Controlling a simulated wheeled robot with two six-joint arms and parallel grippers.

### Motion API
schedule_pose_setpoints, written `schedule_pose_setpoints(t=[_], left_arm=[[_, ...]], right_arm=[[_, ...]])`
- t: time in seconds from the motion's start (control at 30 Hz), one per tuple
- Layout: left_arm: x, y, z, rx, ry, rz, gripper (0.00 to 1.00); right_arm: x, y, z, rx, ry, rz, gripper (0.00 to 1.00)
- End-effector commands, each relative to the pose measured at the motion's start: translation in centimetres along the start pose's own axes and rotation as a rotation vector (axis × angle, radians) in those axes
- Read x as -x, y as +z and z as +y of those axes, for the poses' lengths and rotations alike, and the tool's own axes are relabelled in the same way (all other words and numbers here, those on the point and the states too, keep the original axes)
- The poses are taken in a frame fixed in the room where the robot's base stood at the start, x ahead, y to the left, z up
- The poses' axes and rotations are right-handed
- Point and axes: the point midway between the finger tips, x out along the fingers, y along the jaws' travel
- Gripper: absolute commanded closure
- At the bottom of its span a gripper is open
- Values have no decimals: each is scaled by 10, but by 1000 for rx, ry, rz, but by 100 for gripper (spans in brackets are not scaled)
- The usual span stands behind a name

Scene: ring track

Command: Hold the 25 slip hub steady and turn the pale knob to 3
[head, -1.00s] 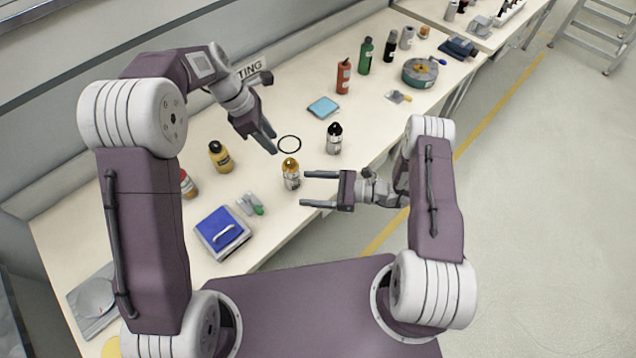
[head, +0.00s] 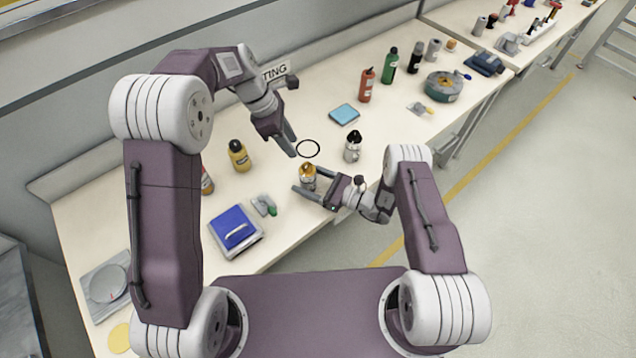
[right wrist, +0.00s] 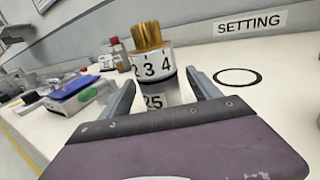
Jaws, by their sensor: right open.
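The 25 slip hub (right wrist: 155,97) is a grey upright cylinder marked 25 in the right wrist view. A white ring (right wrist: 151,64) with 2, 3 and 4 facing me sits above it, topped by a ridged gold knob (right wrist: 146,37). No clearly pale knob shows apart from this white ring. In the head view the hub unit (head: 307,184) stands near the table's front edge. My right gripper (head: 306,181) is open, one finger on each side of the hub; contact cannot be told. My left gripper (head: 294,149) is open and empty above and behind it.
A black-topped unit (head: 353,148) stands to the right. A yellow bottle (head: 239,156), blue-topped device (head: 236,229) and green-ended item (head: 264,206) are left. A light-blue pad (head: 344,114) lies behind.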

Motion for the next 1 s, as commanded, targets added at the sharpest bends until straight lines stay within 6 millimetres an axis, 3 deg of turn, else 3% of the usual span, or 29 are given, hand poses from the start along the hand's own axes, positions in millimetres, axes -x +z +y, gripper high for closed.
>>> schedule_pose_setpoints(t=[0.23,0.27,0.5,0.57,0.73,0.87,1.0], left_arm=[[0,0,0,0,0,0,64],[0,0,0,0,0,0,64],[0,0,0,0,0,0,64],[0,0,0,-1,-2,-1,51],[-26,-15,-9,-56,-86,-102,51],[-62,-32,-20,-164,-146,-350,51],[-86,-48,-19,-284,-37,-651,51]], right_arm=[[-2,0,0,-1,0,0,28],[-2,0,0,-1,0,1,33],[-1,0,0,-1,0,1,100],[-1,0,0,-1,0,1,100],[-1,0,0,-1,0,1,100],[-1,0,0,-1,0,0,100],[-1,0,0,-1,0,1,100]])
